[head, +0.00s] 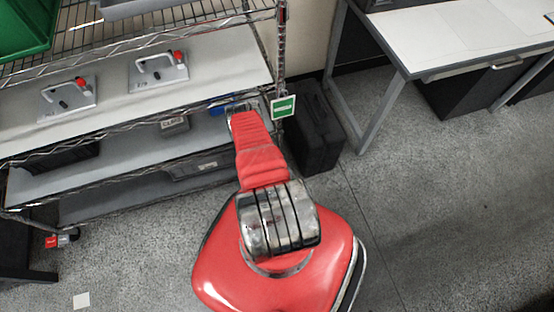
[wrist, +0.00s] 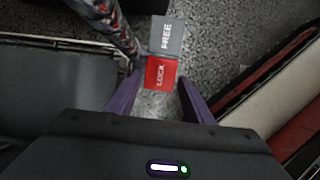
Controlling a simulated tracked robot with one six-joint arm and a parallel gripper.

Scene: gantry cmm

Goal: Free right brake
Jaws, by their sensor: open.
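The right brake pedal shows in the wrist view as a red LOCK half (wrist: 161,74) and a grey FREE half (wrist: 167,36) beyond it. My gripper (wrist: 160,78) is open, with one purple finger on each side of the LOCK half. The FREE half lies beyond the fingertips. I cannot tell whether the fingers touch the pedal or which half is pressed down. In the head view my red arm hides this brake and my gripper. Another red and grey brake pedal (head: 62,238) shows at the rack's lower left foot.
The wire rack (head: 200,62) carries plates with red-knobbed handles, and a green tag hangs on its right post. The post (wrist: 112,22) passes close to the left finger. A black case (head: 315,128) stands right of the rack. Grey floor right of that is clear.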

